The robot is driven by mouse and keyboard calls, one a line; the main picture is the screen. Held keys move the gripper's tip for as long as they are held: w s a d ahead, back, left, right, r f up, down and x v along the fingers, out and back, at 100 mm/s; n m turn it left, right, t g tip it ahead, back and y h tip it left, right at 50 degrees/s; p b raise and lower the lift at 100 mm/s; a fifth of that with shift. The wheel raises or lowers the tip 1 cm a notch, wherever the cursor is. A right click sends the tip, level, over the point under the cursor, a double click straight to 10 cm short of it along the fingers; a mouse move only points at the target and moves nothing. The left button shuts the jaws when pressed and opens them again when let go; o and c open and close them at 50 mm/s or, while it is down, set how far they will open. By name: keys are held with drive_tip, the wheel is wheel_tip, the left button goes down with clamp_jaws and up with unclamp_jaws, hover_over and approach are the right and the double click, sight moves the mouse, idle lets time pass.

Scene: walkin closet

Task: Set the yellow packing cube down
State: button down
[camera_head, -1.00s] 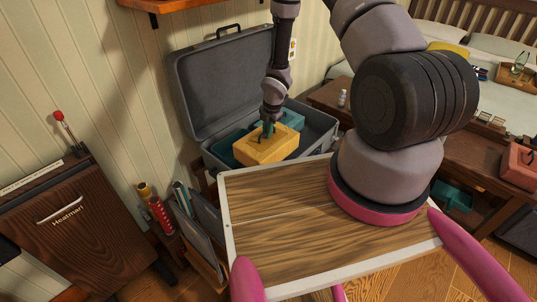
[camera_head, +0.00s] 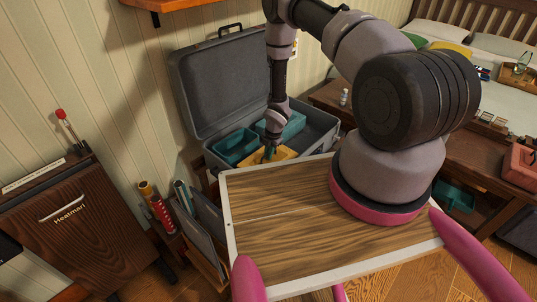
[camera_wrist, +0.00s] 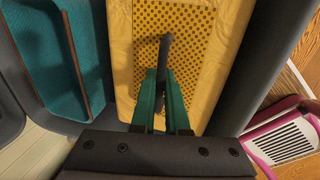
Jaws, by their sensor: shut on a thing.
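The yellow packing cube (camera_head: 284,153) is low in the front part of the open grey suitcase (camera_head: 318,134), with its near side hidden behind my wooden top. In the wrist view its mesh top (camera_wrist: 190,22) faces the camera, between a teal cube and the grey suitcase wall. My gripper (camera_head: 269,153) points down over it. Its green fingers (camera_wrist: 163,85) are shut on the dark handle strap of the yellow cube. Whether the cube's underside touches the suitcase floor cannot be seen.
Teal packing cubes sit in the suitcase: an open-topped one (camera_head: 236,146) at left and another (camera_head: 292,126) behind the yellow cube. The upright lid (camera_head: 222,85) stands behind. A wooden cabinet (camera_head: 88,228) is at left, a bench (camera_head: 330,97) at right.

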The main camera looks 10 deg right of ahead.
drive_tip(key=c, duration=0.9)
unclamp_jaws()
drive_tip(key=r, duration=0.4)
drive_tip(key=s+d+r, duration=0.1)
drive_tip(key=r, duration=0.3)
drive_tip(key=s+r, duration=0.1)
drive_tip(key=r, duration=0.3)
drive_tip(key=shift+d, duration=0.15)
